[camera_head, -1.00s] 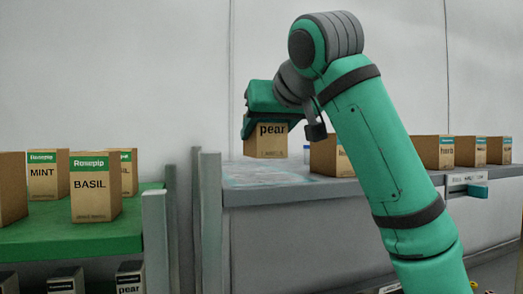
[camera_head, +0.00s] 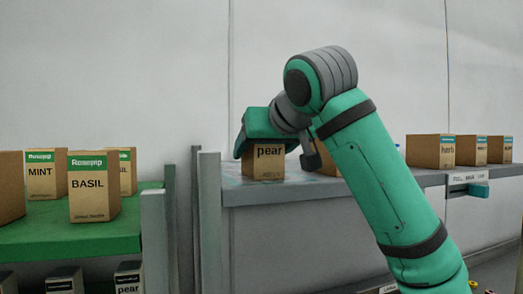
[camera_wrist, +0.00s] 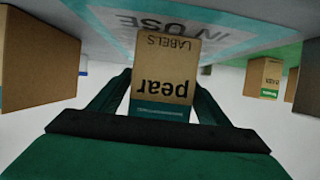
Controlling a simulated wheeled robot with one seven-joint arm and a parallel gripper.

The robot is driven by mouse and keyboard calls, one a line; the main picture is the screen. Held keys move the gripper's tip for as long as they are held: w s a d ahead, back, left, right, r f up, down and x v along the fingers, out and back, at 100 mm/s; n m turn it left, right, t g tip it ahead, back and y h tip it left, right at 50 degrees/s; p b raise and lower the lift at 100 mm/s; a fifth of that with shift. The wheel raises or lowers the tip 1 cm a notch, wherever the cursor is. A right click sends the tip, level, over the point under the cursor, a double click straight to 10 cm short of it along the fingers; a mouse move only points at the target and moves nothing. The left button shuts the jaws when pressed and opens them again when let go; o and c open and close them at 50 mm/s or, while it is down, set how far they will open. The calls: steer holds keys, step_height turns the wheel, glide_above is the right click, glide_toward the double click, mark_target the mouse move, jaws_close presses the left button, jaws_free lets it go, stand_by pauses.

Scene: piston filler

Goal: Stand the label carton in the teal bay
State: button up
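The label carton (camera_head: 268,165) is a brown box printed "pear" and "LABELS". My gripper (camera_head: 266,138) holds it from above, over the left end of the grey counter. In the wrist view the carton (camera_wrist: 165,70) sits between the two dark green fingers (camera_wrist: 160,95), which are closed against its sides. It looks upright. Its base is at or just above the counter top; I cannot tell if it touches. A printed area reading "IN USE" (camera_wrist: 190,25) with pale teal edging lies on the surface by the carton.
The grey counter (camera_head: 300,190) carries another carton partly behind my arm and several brown cartons (camera_head: 430,151) to the right. In the wrist view a large carton (camera_wrist: 40,55) is close on the left. A green shelf (camera_head: 130,232) with MINT and BASIL boxes stands left, beyond grey posts (camera_head: 208,220).

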steer(key=shift+s+a, duration=0.1)
steer(key=shift+a, duration=0.05)
steer(key=shift+s+d+r, duration=0.15)
steer(key=shift+d+r, duration=0.1)
steer(key=v, duration=1.1)
steer(key=shift+s, duration=0.35)
steer(key=shift+a+r, duration=0.1)
